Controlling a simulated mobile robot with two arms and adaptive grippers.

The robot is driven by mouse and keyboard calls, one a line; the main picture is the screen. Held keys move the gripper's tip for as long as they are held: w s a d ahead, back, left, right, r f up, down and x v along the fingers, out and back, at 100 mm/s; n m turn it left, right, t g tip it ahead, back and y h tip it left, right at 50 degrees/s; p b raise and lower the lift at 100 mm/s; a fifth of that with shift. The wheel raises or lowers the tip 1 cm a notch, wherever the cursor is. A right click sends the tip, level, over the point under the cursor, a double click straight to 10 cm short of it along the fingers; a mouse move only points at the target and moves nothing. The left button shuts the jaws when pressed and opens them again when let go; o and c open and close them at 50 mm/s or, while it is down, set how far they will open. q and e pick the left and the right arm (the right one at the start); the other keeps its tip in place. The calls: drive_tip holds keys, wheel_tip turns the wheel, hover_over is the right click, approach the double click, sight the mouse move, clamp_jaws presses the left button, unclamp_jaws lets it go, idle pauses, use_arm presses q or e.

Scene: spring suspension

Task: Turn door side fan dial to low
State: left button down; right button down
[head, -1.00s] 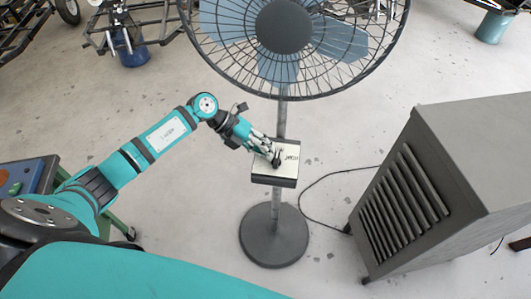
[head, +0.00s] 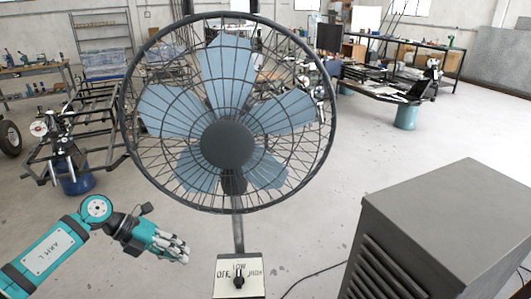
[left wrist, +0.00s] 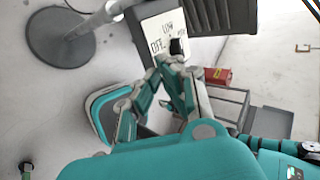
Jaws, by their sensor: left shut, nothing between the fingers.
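The control box (head: 225,283) on the fan's post has a pale face marked OFF, LOW and HIGH. Its black dial (head: 239,277) appears to point up toward LOW in the head view. The dial (left wrist: 176,46) also shows in the left wrist view, just beyond the fingers. My left gripper (head: 184,257) is shut and empty, to the left of the box and apart from it in the head view. Its fingertips (left wrist: 172,62) show near the lower edge of the face in the left wrist view. My right gripper is not in view.
The fan's caged head (head: 228,145) stands above the box. A grey louvred cabinet (head: 445,225) stands at the right, with a cable on the floor near it. A cart frame (head: 75,135) is at the left. A red box (left wrist: 218,76) shows in the left wrist view.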

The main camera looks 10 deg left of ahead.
use_arm(q)
drive_tip(key=w+d+f+n+t, duration=0.1)
drive_tip(key=w+f+n+t, duration=0.15)
drive_tip(key=f+n, duration=0.2)
drive_tip(key=w+f+n+t+h, duration=0.1)
drive_tip(key=f+n+t, duration=0.3)
drive_tip(key=f, duration=0.2)
drive_tip(key=w+d+f+n+t, duration=0.1)
drive_tip(key=w+f+n+t, duration=0.15)
drive_tip(key=f+n, duration=0.2)
drive_tip(key=s+a+f+n+t+y, duration=0.1)
drive_tip(key=s+a+f+n+y, duration=0.2)
drive_tip(key=f, duration=0.5)
drive_tip(key=s+a+f+n+y, duration=0.1)
drive_tip(key=s+f+n+y, duration=0.35)
drive_tip(key=f, duration=0.45)
drive_tip(key=s+d+f+n+g+y, duration=0.25)
drive_tip(key=s+f+n+g, duration=0.35)
drive_tip(key=s+f, duration=1.15)
drive_tip(key=s+d+f+n+g, duration=0.2)
drive_tip(key=s+f, duration=0.1)
drive_tip(key=s, duration=0.8)
drive_tip(key=s+d+f+n+g, duration=0.2)
drive_tip(key=s+d+g, duration=0.1)
drive_tip(key=s, duration=0.9)
drive_tip(key=shift+s+d+f+y, duration=0.25)
drive_tip(key=shift+d+f+y, duration=0.05)
drive_tip(key=shift+f, duration=0.1)
